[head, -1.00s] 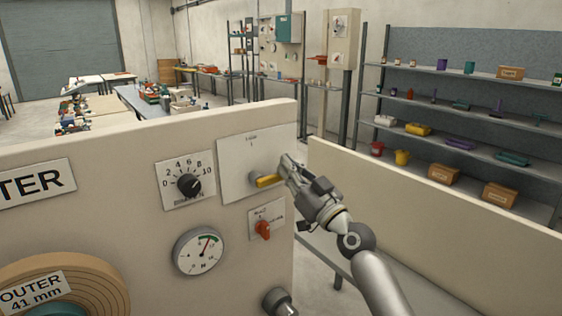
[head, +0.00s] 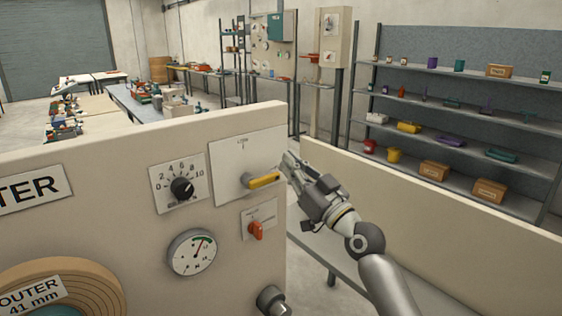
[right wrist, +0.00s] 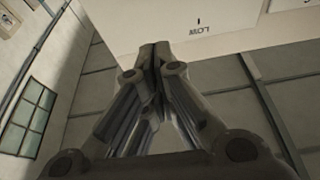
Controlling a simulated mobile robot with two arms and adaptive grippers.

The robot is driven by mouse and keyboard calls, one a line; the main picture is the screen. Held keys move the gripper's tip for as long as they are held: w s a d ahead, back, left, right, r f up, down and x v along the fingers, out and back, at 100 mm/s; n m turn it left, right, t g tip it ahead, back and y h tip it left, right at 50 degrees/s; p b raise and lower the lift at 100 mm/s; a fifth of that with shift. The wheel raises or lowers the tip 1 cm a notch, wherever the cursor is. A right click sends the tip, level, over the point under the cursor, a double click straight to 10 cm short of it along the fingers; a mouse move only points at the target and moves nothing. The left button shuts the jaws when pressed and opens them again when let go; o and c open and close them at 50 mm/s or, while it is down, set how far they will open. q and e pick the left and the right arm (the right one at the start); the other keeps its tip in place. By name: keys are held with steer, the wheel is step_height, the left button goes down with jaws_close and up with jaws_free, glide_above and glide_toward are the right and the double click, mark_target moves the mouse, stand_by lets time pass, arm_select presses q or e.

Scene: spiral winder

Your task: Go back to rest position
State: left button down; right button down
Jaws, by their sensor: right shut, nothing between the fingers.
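My right gripper (head: 289,164) is at the right edge of the cream machine panel in the head view, with its arm coming up from the lower right. Its fingertips are just right of the yellow lever (head: 264,180) and look apart from it. The lever points right with a slight upward tilt. In the right wrist view my right gripper (right wrist: 155,48) has its fingertips together with nothing between them, below the panel's white plate (right wrist: 190,15). My left gripper is not in view.
The panel also carries a black dial (head: 182,188), a gauge (head: 192,253) and a red switch (head: 256,230). A large roll (head: 90,275) is at the lower left. A low cream wall (head: 430,215) stands behind my right arm. Shelves (head: 450,135) are farther back.

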steer(key=d+f+m+g+h+b, duration=0.1)
steer(key=d+f+m+h, duration=0.2)
steer(key=f, duration=1.2)
steer(key=d+f+m+g+h+b, duration=0.1)
steer(key=d+f+g+h, duration=0.3)
steer(key=f, duration=1.2)
steer(key=s+d+f+g+h, duration=0.1)
steer(key=s+d+f, duration=0.15)
steer(key=f, duration=0.55)
steer(key=s+d+f+m+h, duration=0.1)
steer(key=s+f, duration=0.3)
steer(key=f, duration=0.4)
steer(key=s+d+f+g, duration=0.1)
steer(key=s+d+f, duration=0.15)
steer(key=f, duration=0.55)
steer(key=s+d+f+g+h, duration=0.25)
steer(key=s+f+g, duration=0.25)
steer(key=s+f, duration=1.75)
steer(key=s+d+f+g, duration=0.1)
steer(key=s+f+g, duration=0.1)
steer(key=s, duration=1.2)
steer(key=s+d+f+g+h, duration=0.1)
steer(key=s+f, duration=0.4)
steer(key=s, duration=0.9)
steer(key=shift+s+d+n+g, duration=0.25)
steer(key=shift+d+n+g, duration=0.15)
steer(key=shift+g, duration=0.5)
